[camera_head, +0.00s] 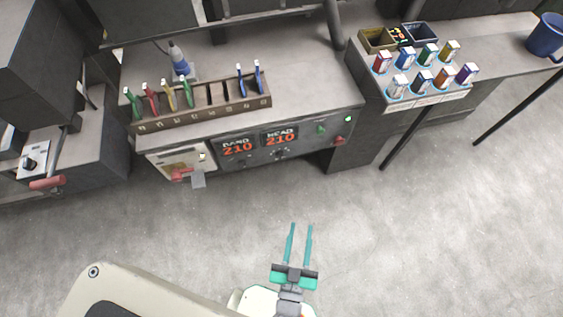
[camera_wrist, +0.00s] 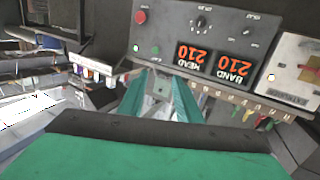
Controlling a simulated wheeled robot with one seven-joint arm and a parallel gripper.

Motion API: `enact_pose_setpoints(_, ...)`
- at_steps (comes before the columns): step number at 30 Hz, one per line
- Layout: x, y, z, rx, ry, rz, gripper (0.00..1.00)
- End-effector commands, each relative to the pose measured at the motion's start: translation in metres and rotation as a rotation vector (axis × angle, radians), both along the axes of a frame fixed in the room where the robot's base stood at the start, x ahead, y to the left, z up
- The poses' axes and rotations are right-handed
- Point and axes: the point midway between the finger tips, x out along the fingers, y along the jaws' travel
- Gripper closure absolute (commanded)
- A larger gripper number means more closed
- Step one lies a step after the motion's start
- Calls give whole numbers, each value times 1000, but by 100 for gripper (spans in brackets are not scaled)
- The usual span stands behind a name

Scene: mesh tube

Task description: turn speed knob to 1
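A small dark knob (camera_head: 280,153) with marks around it sits on the grey control panel (camera_head: 310,142), below the red displays. It also shows in the wrist view (camera_wrist: 201,22), where the panel appears upside down. Its label and setting are too small to read. Another black knob (camera_head: 30,163) is on a pale plate at the far left. I cannot tell which is the speed knob. My gripper (camera_head: 301,226) is open and empty, with two thin teal fingers pointing at the panel. It is in front of the panel and apart from it; its fingers also show in the wrist view (camera_wrist: 157,80).
Two displays (camera_head: 258,144) read 210. A red-handled switch (camera_head: 181,174) and grey tab (camera_head: 198,180) project at the panel's left. Above are a rack (camera_head: 205,114) of coloured tools and a tray (camera_head: 440,98) of tubes. Open floor (camera_head: 400,230) lies in front.

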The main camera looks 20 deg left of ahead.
Motion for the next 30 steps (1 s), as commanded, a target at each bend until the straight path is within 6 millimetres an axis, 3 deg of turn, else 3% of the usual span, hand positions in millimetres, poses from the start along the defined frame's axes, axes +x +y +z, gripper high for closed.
enact_pose_setpoints(1, 17, 4, -14, -1, -22, 30, 69)
enact_pose_setpoints(9, 98, 39, -79, 17, -70, 220, 69)
enact_pose_setpoints(15, 148, 68, -114, 44, -57, 353, 69)
enact_pose_setpoints(21, 173, 85, -132, 64, -34, 425, 69)
enact_pose_setpoints(30, 196, 102, -134, 68, -30, 441, 69)
